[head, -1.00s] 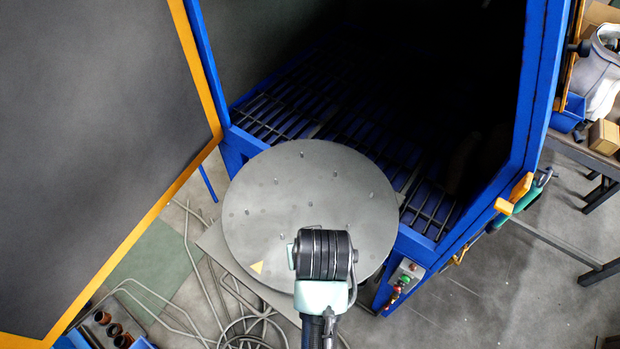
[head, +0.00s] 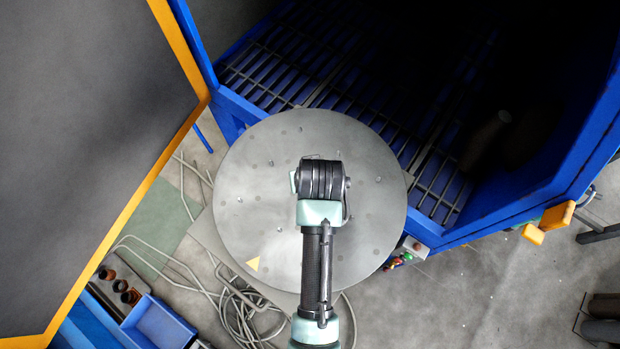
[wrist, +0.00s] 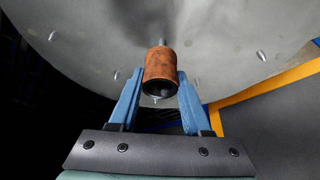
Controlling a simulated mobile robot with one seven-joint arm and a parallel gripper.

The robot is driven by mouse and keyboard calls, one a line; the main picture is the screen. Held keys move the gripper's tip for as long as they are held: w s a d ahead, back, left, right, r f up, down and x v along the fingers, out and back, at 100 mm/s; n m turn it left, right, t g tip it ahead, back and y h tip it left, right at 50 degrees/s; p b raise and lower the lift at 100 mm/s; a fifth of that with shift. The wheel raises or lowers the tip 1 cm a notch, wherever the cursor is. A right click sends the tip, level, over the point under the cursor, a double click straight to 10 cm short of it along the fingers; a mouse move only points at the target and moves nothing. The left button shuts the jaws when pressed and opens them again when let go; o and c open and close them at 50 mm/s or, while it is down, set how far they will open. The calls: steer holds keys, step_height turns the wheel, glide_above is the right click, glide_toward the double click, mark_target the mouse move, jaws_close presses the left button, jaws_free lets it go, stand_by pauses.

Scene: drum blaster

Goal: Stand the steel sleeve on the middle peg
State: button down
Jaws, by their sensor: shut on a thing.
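The sleeve (wrist: 161,66) is a rusty brown hollow cylinder in the wrist view. My gripper (wrist: 160,78) is shut on it, with one blue finger on each side. Its dark open end faces the camera. A peg (wrist: 161,42) shows just past the sleeve's far end, in line with it; I cannot tell whether it enters the bore or which peg it is. The round grey turntable (head: 245,165) carries several short pegs. In the head view my arm covers the turntable's middle and hides the gripper and sleeve.
The blue-framed cabinet (head: 590,130) stands open behind the turntable, with a slatted grate floor (head: 300,60). Its yellow-edged door (head: 80,130) is at left. Brown rings (head: 120,286) and a blue bin (head: 158,322) are at lower left. A hose (head: 240,320) lies on the floor.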

steer(key=shift+f, duration=1.85)
steer(key=shift+f, duration=0.2)
steer(key=shift+c, duration=1.8)
jaws_free()
steer(key=shift+r, duration=0.1)
